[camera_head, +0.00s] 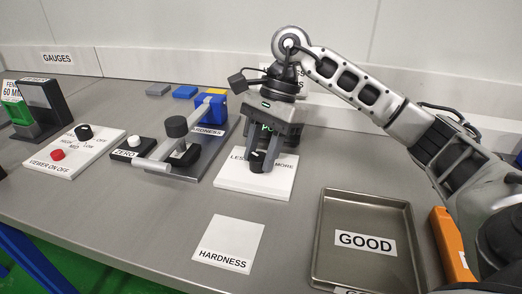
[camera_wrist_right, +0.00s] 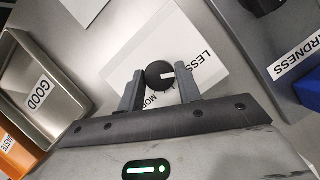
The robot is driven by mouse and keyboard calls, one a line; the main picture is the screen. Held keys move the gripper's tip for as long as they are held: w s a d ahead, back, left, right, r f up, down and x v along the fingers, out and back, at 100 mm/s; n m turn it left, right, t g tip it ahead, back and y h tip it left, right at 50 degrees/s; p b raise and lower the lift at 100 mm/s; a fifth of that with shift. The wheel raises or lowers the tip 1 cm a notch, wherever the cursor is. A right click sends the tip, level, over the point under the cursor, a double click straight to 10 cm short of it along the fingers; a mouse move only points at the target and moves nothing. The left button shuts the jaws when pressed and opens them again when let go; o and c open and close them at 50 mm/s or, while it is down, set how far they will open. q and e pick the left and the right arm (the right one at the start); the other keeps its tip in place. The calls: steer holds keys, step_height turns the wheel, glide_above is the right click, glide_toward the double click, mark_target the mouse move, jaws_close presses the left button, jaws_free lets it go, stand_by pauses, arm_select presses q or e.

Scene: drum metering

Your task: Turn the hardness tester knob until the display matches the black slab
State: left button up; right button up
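My right gripper (camera_head: 262,160) points down over the white LESS/MORE plate (camera_head: 230,181). Its two fingers stand on either side of the black knob (camera_wrist_right: 158,73). I cannot tell whether they press on it. The tester with a blue post (camera_head: 215,108), labelled HARDNESS, stands to the left on a grey base. A dark piece (camera_head: 185,156) lies under its probe; I cannot tell whether it is the black slab. My left gripper is not in view.
A white HARDNESS card (camera_head: 230,243) lies bare in front. An empty metal GOOD tray (camera_head: 330,262) and an orange bin (camera_head: 450,243) are at right. A ZERO button box (camera_head: 133,150) and a white switch panel (camera_head: 72,163) are at left. Small slabs (camera_head: 184,92) lie at the back.

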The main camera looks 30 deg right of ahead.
steer(key=o, duration=0.3)
arm_select(q)
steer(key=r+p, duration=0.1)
steer(key=p, duration=0.3)
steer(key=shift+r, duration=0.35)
arm_select(e)
steer(key=v, duration=1.6)
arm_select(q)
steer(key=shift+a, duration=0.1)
